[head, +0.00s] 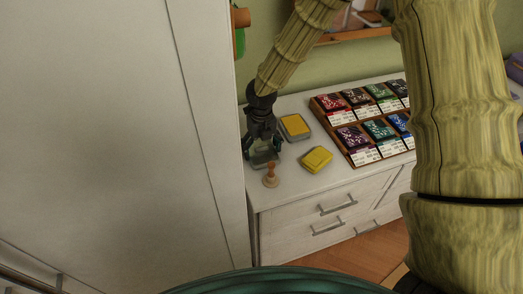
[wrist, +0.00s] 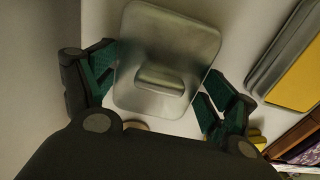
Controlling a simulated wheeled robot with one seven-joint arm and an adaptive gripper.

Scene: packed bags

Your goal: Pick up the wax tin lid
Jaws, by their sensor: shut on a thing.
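The wax tin lid (wrist: 168,50) is a grey metal rounded rectangle with a raised bar handle. In the wrist view it lies between the green-padded fingers of my gripper (wrist: 160,72), which are shut on it from its left and right sides. In the head view my gripper (head: 262,148) points down at the left end of the white cabinet top, with the lid (head: 264,159) under it, partly hidden by the fingers. I cannot tell whether the lid touches the surface or is slightly raised.
A wooden-handled stamp (head: 271,176) stands just in front of the lid. A wooden rack (head: 345,143) of coloured packets is farther right. A tall white cupboard (head: 130,130) stands close on the left.

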